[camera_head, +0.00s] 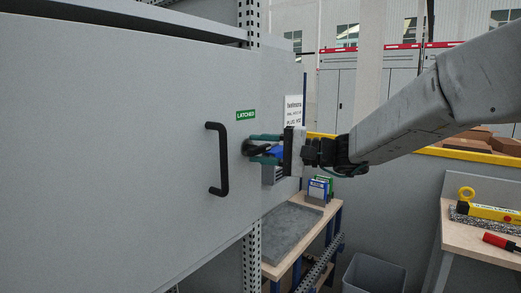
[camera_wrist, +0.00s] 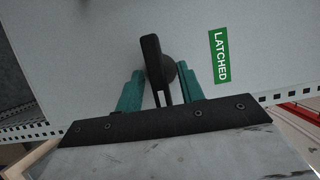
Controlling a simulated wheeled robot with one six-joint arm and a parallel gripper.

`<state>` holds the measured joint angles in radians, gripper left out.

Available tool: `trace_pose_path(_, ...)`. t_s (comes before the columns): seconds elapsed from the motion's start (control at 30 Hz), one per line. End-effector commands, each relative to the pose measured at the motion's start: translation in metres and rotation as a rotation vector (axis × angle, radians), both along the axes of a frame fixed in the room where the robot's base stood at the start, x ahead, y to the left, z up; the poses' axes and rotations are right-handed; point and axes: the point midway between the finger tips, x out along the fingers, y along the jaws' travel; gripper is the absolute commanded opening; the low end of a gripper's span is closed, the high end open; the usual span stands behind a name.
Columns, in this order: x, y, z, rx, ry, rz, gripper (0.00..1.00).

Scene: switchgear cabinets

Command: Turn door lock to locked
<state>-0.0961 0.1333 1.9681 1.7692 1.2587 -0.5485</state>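The door lock is a black knob with a raised handle bar (camera_wrist: 153,58) on the grey cabinet door (camera_head: 100,130). In the head view the lock (camera_head: 248,148) is partly hidden by my gripper. My gripper (camera_head: 262,149) comes from the right with its green fingers at the door. In the wrist view the fingers (camera_wrist: 160,90) stand apart on either side of the lock's lower part. I cannot tell whether they touch it. The handle bar points nearly straight up in the wrist view, slightly tilted. A green "LATCHED" label (camera_head: 246,115) is beside the lock; it also shows in the wrist view (camera_wrist: 220,56).
A black pull handle (camera_head: 218,160) sticks out of the door left of the lock. A workbench (camera_head: 300,232) stands below right of the door, with a grey bin (camera_head: 374,274) beside it. Another table with tools (camera_head: 485,222) is at the far right.

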Motion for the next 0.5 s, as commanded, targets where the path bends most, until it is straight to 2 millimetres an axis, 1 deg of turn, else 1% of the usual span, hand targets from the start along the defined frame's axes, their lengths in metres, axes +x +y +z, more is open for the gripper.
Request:
trace_pose_path(0.17, -0.001, -0.001, 0.000, 0.000, 0.000, 0.002, 0.38)
trace_pose_path(0.27, -0.002, -0.009, 0.000, -0.001, -0.001, 0.000, 0.38)
trace_pose_path(0.5, -0.012, -0.049, 0.000, 0.000, -0.001, -0.002, 0.38)
